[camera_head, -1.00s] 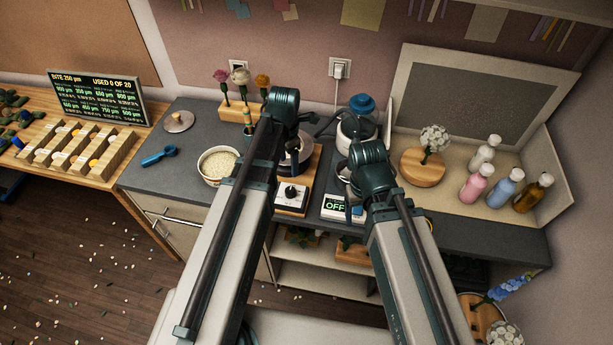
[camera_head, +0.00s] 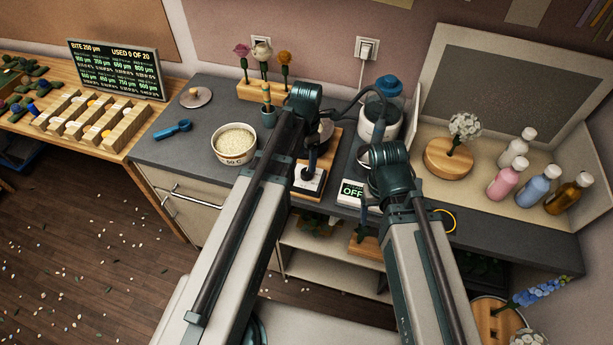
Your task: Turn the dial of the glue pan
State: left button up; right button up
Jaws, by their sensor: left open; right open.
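The glue pan (camera_head: 326,132) sits on a wooden board (camera_head: 334,150) on the grey counter, mostly hidden behind my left arm. Its white control box (camera_head: 313,186) is at the front of the board. The dial on the box is covered by my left gripper (camera_head: 307,174), which points down over it, open. I cannot tell whether the fingers touch the dial. My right gripper (camera_head: 364,208) is open, partly hidden by its own arm, close to the small OFF display (camera_head: 352,190).
Several bottles (camera_head: 538,184) stand at the right.

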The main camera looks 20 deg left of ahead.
aim_at(306, 171)
pick_arm(q)
notch_tip(306, 171, down, 6)
jog(key=b, duration=0.5)
jog(key=shift+f, duration=0.1)
grip_shut()
